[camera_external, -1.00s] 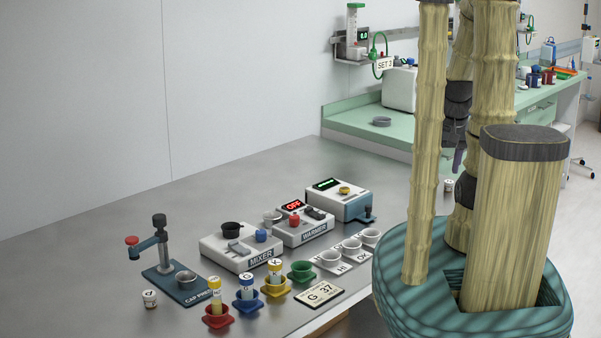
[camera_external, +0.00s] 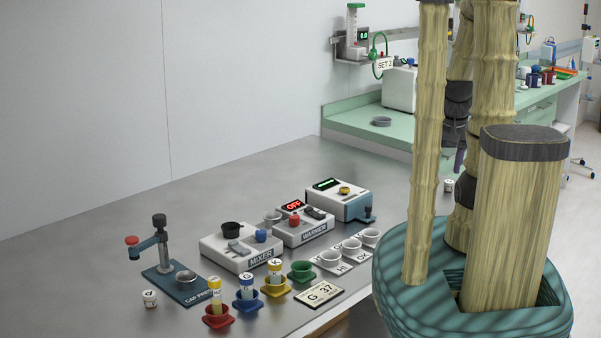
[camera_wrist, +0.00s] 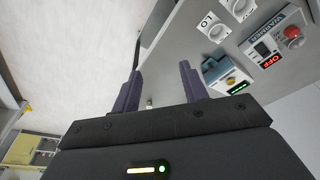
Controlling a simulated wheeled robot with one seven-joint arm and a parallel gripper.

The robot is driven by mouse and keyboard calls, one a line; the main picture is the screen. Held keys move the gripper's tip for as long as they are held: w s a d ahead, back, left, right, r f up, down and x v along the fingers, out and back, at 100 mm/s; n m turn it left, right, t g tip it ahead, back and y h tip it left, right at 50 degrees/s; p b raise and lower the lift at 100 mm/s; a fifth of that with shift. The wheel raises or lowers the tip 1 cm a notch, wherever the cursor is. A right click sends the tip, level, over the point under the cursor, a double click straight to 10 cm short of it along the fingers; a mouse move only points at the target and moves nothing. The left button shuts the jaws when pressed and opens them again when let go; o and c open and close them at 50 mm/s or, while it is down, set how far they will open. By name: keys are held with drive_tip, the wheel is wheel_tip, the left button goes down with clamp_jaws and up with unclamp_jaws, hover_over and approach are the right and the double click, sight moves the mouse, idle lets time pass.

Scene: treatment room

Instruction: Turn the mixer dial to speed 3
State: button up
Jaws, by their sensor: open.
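The mixer (camera_external: 240,247) is a white box with a MIXER label on its front, standing on the grey table in the external view. A blue knob (camera_external: 261,236) sits on its right part, a grey lever-like piece (camera_external: 236,246) at its middle and a black round cup (camera_external: 231,229) at the back. I cannot read any speed marks. My gripper (camera_wrist: 160,92) shows two purple fingers, apart and empty, in the wrist view. In the external view it is mostly hidden behind my own arm, well right of the mixer. The mixer is not in the wrist view.
The warmer (camera_external: 304,228), reading OFF, stands right of the mixer; the wrist view also shows it (camera_wrist: 272,42). A cap press (camera_external: 176,280) stands left. Coloured cups, including a blue one (camera_external: 247,300), line the front, near a G 37 card (camera_external: 320,293). The table's back left is clear.

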drive_tip(key=w+a+r+n+g+p, duration=0.1)
drive_tip(key=w+a+n+p, duration=0.2)
drive_tip(key=w+a+n, duration=0.5)
drive_tip(key=n+g+p, duration=0.2)
drive_tip(key=n+p, duration=0.3)
drive_tip(key=n, duration=2.3)
hover_over(261, 231)
drive_tip(key=shift+f, duration=0.8)
wheel_tip(261, 231, down, 17)
drive_tip(key=p, duration=0.4)
drive_tip(key=shift+f+p, duration=0.2)
drive_tip(key=shift+p, duration=0.1)
